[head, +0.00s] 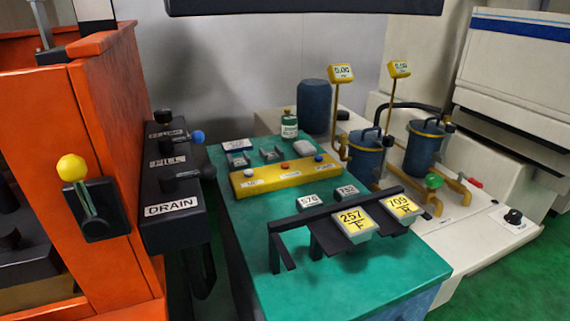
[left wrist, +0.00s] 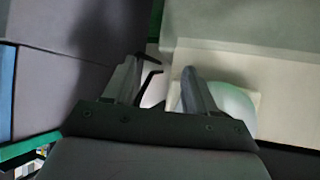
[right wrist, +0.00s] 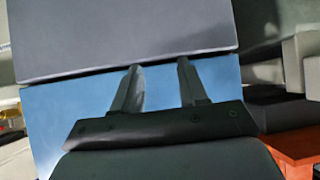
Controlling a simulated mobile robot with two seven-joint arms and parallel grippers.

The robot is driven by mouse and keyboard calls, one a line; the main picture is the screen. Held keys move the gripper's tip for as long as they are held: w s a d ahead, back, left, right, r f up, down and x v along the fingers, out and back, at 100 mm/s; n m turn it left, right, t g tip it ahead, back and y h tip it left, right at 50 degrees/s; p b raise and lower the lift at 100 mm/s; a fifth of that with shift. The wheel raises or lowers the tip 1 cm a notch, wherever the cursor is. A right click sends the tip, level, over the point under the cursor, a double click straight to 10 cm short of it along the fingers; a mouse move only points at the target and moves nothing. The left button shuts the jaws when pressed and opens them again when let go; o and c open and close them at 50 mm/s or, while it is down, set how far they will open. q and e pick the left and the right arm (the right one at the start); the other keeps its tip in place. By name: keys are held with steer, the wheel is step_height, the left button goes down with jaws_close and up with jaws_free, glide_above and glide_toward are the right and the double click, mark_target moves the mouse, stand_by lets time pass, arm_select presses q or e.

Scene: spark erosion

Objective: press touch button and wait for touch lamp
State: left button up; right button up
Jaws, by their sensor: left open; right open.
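No button or lamp that I can read as "touch" shows in any view. In the head view a yellow strip (head: 284,177) on the green table carries a white, an orange and a blue button, with labels too small to read. Neither gripper shows in the head view. In the left wrist view my left gripper (left wrist: 160,78) is open and empty, with a pale green rounded thing (left wrist: 232,105) beside and behind its right finger. In the right wrist view my right gripper (right wrist: 160,72) is open and empty before a blue panel (right wrist: 70,105) and a grey surface (right wrist: 120,35).
An orange tank (head: 108,130) stands at the left with a black lever panel marked DRAIN (head: 172,208). The green table (head: 345,280) holds a black rack (head: 300,218) of numbered blocks. Blue pots (head: 425,148) stand on a white machine (head: 470,235) at the right.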

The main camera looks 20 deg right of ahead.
jaws_close()
stand_by(1.5)
